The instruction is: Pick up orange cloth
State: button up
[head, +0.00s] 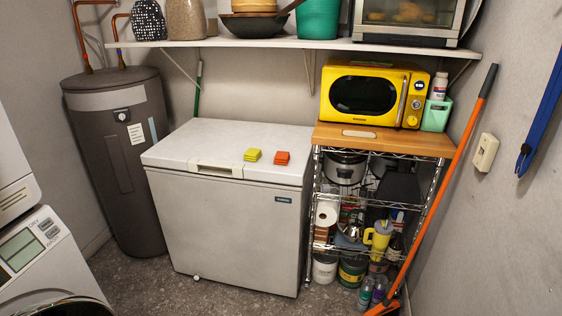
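My gripper is not in view, so nothing is seen touching either cloth.
A wire shelf rack (312,218) with a yellow microwave (362,92) on top stands right of the freezer. A loaded wall shelf (240,43) hangs above. An orange-handled broom (446,178) leans at right. A grey water heater (118,160) stands left. Most of the lid is clear.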

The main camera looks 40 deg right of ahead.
aim_at(281, 157)
jog(key=z, duration=0.05)
jog(key=i, duration=0.9)
jog(key=u, duration=0.15)
jog(key=k, duration=0.9)
jog(key=z, duration=0.15)
jog(key=i, duration=0.7)
